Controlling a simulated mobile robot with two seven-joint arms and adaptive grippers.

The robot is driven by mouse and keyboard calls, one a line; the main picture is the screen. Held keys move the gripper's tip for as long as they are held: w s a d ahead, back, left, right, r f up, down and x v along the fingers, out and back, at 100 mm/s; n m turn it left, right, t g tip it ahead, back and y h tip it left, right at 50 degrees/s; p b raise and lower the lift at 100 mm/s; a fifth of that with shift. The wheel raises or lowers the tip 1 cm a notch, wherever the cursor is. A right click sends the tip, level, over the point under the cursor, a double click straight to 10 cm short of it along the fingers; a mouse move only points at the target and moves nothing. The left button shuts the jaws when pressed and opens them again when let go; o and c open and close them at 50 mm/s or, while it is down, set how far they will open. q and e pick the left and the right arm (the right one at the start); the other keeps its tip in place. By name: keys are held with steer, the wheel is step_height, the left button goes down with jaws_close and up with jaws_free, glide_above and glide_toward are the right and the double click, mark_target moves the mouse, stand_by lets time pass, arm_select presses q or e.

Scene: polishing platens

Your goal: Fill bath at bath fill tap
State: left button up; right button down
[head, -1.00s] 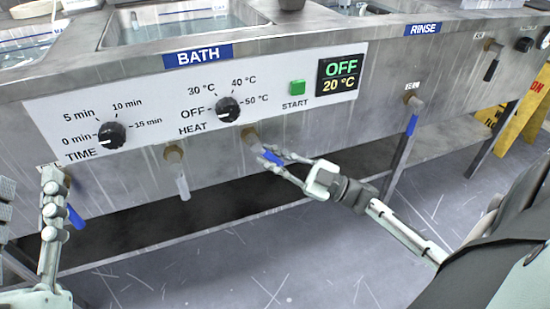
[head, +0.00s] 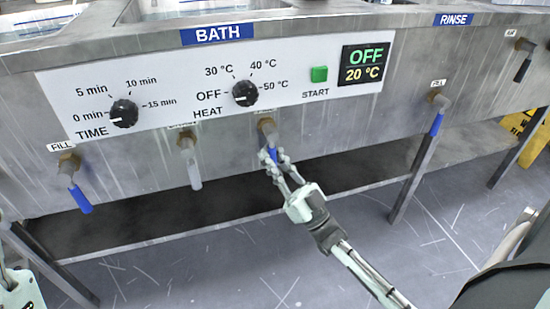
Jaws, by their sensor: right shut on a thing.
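A brass-coloured tap (head: 267,127) with a blue lever (head: 272,156) sits on the steel front, under the heat knob of the BATH panel. I cannot read its label. My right gripper (head: 277,162) is shut on the blue lever, which points down and is partly hidden by the fingers. The bath tank (head: 200,8) shows only at its rim and a little of its inside, at the top edge; its water level cannot be judged. My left gripper (head: 8,280) shows only as a white piece at the lower left edge, its fingers unclear.
A FILL tap with blue lever (head: 78,198) is at left, a white-lever tap (head: 193,170) beside the held one. Another FILL tap (head: 437,105) is under RINSE. The display (head: 364,65) reads OFF and 20 °C. Steel legs stand below; the floor is open in front.

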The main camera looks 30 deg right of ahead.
stand_by(0.4)
steer(key=c, duration=1.4)
jaws_free()
steer(key=shift+c, duration=0.2)
steer(key=v, duration=1.2)
steer(key=shift+a+f, duration=0.1)
